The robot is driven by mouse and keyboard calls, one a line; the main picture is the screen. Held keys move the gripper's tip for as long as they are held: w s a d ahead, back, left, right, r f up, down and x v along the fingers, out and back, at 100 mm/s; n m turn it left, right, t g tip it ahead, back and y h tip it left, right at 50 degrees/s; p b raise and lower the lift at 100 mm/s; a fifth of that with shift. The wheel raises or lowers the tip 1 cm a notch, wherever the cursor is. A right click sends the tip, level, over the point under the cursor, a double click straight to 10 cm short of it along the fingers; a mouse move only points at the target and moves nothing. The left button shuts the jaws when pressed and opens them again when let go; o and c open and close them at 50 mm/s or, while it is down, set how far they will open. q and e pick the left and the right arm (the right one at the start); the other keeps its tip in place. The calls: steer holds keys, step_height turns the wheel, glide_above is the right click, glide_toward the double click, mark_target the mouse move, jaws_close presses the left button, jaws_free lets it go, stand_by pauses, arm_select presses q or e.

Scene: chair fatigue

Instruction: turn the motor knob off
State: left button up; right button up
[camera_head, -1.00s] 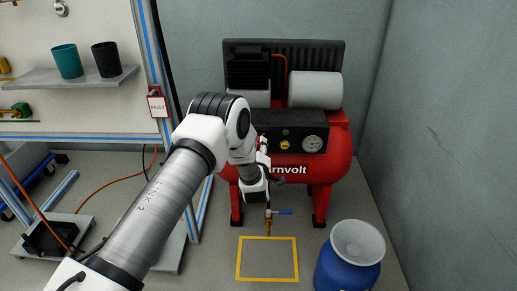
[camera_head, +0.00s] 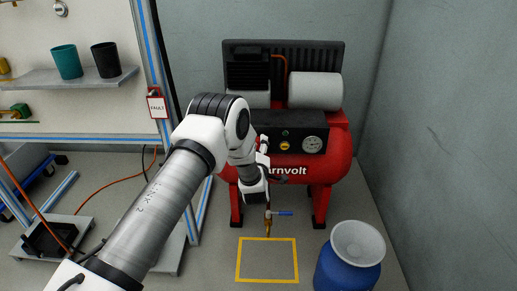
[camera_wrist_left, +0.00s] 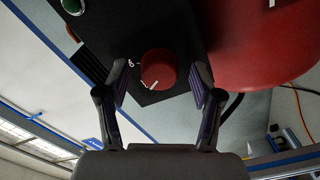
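The red motor knob (camera_wrist_left: 158,69) sits on a black panel in the left wrist view, with a white pointer line on its face and a white mark beside it. My left gripper (camera_wrist_left: 161,78) is open, with one finger on each side of the knob. A gap shows between the knob and each finger. In the head view my left gripper (camera_head: 264,160) is in front of the compressor (camera_head: 336,160), at the left of its control panel (camera_head: 290,145). The knob is hidden there behind my arm. My right gripper is out of view.
A blue drum (camera_head: 348,265) with a pale top stands at the front right. A valve with a blue handle (camera_head: 285,213) hangs under the tank above a yellow floor square (camera_head: 267,280). A shelf frame with cups stands at the left.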

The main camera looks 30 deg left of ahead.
arm_select(q)
steer(key=v, duration=1.2)
steer(key=s+d+f+m+g+h, duration=0.3)
steer(key=s+f, duration=0.4)
steer(key=f, duration=0.2)
steer(key=s+d+f+m+g+h, duration=0.2)
steer(key=s+d+f+m+g, duration=0.15)
steer(key=s+f, duration=0.4)
steer(key=s+d+f+m+g+h, duration=0.1)
steer(key=s+d+f+m+g, duration=0.2)
steer(key=s, duration=0.4)
steer(key=s+d+f+m+g+h, duration=0.1)
steer(key=s+m+g+h, duration=0.2)
steer(key=s, duration=0.4)
steer(key=s+d+f+m+g, duration=0.2)
steer(key=s+d+m+g, duration=0.1)
steer(key=s+m, duration=0.3)
step_height(320, 180, up, 35)
steer(key=s+p, duration=0.1)
steer(key=p, duration=3.4)
steer(key=shift+s+a, duration=0.2)
